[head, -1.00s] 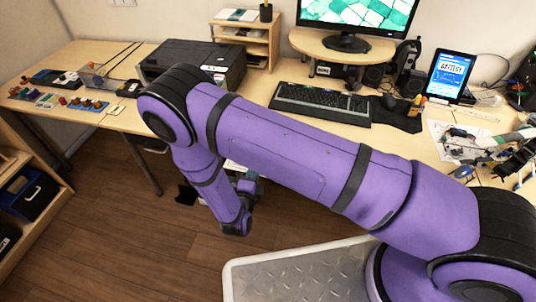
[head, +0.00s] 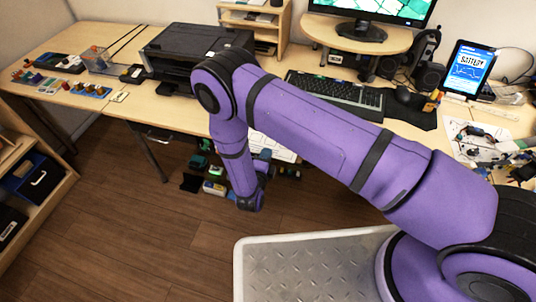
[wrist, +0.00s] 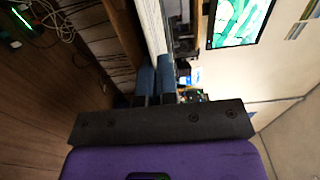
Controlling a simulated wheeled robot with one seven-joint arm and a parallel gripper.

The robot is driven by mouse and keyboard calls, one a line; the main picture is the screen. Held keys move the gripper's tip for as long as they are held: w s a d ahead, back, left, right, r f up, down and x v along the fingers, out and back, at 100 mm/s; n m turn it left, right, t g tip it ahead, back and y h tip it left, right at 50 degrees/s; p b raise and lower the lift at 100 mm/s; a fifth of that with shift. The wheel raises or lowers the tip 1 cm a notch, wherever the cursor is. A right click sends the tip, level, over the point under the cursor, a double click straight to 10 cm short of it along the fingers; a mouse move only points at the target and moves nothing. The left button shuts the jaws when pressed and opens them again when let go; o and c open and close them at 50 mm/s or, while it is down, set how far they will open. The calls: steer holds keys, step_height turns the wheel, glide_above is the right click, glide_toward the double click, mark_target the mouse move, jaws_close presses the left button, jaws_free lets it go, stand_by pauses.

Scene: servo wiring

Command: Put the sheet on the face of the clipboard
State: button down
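A white printed sheet (head: 274,147) shows beside my purple arm near the desk's front edge, partly hidden by the arm. My gripper (head: 264,164) is mostly hidden behind the forearm in the head view. In the wrist view its two blue fingers (wrist: 156,76) are close together, with the white sheet (wrist: 154,28) seen nearly edge-on, extending from their tips. The gripper looks shut on the sheet's edge. I cannot pick out the clipboard for certain in either view.
The desk holds a black printer (head: 193,50), a keyboard (head: 335,93), a monitor (head: 372,12) on a riser, a tablet (head: 468,68) and wiring parts (head: 482,140) at right. Small parts (head: 75,87) lie at far left. Several items (head: 213,187) sit low under the desk.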

steer(key=shift+f, duration=0.3)
steer(key=c, duration=1.4)
jaws_free()
steer(key=shift+r, duration=0.15)
steer(key=v, duration=1.2)
